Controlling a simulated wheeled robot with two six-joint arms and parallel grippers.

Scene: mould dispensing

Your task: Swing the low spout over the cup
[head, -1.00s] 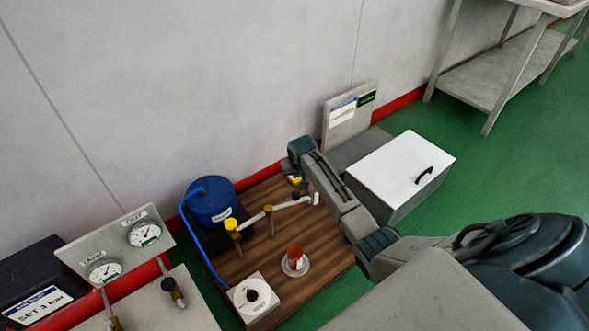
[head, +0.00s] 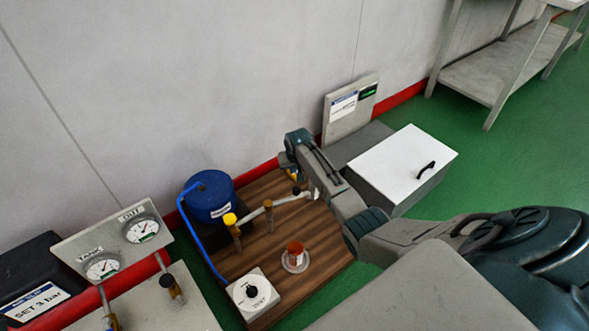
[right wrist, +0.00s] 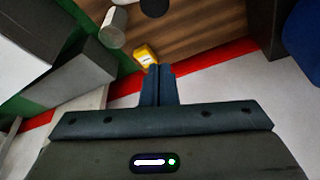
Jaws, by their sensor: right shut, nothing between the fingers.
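The white end (right wrist: 113,27) and the round black knob (right wrist: 155,5) show in the right wrist view. My left gripper is out of view.
A small yellow block (right wrist: 146,54) is close to my right fingertips. A blue tank (head: 209,197) stands at the board's back left, a white dial box (head: 266,300) at its front. A white-lidded box (head: 402,160) is beyond my right arm.

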